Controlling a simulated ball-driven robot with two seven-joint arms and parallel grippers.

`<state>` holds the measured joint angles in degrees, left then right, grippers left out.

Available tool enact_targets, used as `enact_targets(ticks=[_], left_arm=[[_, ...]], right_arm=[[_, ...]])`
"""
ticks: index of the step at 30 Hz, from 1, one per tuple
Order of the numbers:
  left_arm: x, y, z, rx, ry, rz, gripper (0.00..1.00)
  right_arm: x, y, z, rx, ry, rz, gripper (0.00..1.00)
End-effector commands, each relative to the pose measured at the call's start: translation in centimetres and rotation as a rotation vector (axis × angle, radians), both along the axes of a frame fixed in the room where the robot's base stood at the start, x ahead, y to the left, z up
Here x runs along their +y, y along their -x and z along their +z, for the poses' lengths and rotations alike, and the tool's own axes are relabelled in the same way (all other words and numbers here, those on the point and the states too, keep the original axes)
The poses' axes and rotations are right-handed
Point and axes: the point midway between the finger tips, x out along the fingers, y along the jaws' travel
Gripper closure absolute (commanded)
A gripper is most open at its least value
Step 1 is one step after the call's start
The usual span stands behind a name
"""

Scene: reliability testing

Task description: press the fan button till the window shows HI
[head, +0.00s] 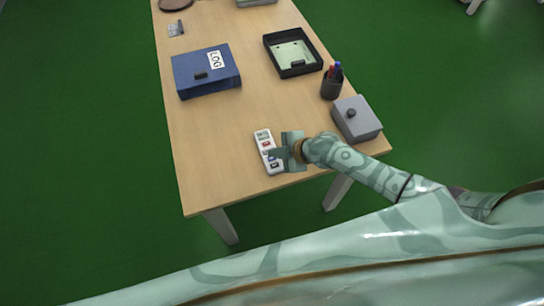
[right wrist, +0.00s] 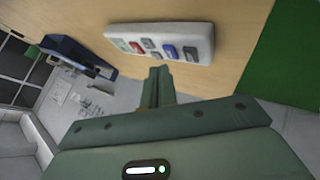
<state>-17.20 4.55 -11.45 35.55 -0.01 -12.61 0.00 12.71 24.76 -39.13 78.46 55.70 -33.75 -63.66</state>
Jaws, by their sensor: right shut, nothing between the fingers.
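A white remote (head: 263,143) lies on the table near its front edge. It has a small pale window (head: 263,135) at its far end and red, grey, blue and dark buttons below. The window's text is too small to read. The remote also shows in the right wrist view (right wrist: 196,30), with its window (right wrist: 121,45) at the left end. My right gripper (head: 273,153) is shut and empty at the remote's right side, its tips over or close to the buttons. In the right wrist view the shut fingertips (right wrist: 160,72) point at the button area; contact cannot be told. My left gripper is not in view.
A grey box with a dark knob (head: 355,121) and a pen cup (head: 332,86) stand to the right, near my right forearm. A blue LOG binder (head: 205,75) and a black tray (head: 271,49) lie farther back. The table left of the remote is clear.

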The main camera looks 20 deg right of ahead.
Motion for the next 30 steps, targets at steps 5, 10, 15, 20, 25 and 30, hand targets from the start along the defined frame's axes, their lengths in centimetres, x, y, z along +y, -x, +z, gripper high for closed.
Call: enact_targets(ticks=[5,10,15,20,25,30], left_arm=[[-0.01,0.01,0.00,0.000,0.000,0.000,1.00],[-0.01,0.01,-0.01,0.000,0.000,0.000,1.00],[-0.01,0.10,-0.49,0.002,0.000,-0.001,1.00],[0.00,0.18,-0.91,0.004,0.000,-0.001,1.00],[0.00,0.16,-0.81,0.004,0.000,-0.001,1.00],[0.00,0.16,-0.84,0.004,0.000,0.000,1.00]], right_arm=[[0.00,0.00,0.00,0.000,0.000,0.000,1.00],[0.00,-0.01,-0.01,0.000,0.000,0.000,1.00],[-0.04,-0.01,-0.51,0.000,0.000,0.000,1.00],[-0.01,0.03,-0.95,0.001,0.000,0.001,1.00],[0.00,0.02,-0.82,0.000,0.000,0.000,1.00],[0.00,0.01,-0.85,0.000,0.000,0.000,1.00]])
